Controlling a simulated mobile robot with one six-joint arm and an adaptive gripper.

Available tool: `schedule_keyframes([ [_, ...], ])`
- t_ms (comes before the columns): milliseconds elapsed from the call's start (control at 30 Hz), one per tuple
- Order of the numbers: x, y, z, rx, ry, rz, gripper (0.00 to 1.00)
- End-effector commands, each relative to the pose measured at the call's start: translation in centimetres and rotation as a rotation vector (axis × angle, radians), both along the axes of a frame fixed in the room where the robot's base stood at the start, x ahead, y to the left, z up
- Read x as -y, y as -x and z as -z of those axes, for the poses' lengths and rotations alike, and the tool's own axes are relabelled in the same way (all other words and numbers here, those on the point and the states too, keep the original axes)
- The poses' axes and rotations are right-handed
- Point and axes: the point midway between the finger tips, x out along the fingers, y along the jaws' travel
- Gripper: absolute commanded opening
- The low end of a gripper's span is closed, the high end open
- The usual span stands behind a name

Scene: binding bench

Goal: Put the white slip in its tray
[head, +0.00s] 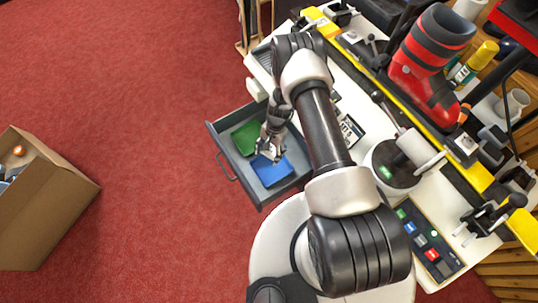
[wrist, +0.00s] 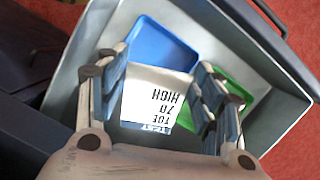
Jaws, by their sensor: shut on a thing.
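The white slip (wrist: 152,98), printed with upside-down black text, is between the fingers of my gripper (wrist: 162,78) in the wrist view. My gripper is shut on it. In the head view my gripper (head: 269,153) is over the open drawer, and the slip shows only as a small pale patch under it. A blue tray (head: 272,173) and a green tray (head: 246,138) lie in the drawer. In the wrist view the blue tray (wrist: 160,45) is just beyond the slip and the green tray (wrist: 232,95) is to its right, partly behind a finger.
The grey drawer (head: 223,165) stands open from the white bench (head: 352,95). A red ski boot (head: 425,75) and tools crowd the bench. A cardboard box (head: 45,215) stands on the red carpet at left. The carpet between box and drawer is clear.

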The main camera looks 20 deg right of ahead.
Motion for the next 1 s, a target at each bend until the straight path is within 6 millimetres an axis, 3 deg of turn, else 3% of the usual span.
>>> schedule_keyframes([
  [1000, 0.0, 0.5, 11.3, -0.003, -0.007, 0.024, 0.45],
])
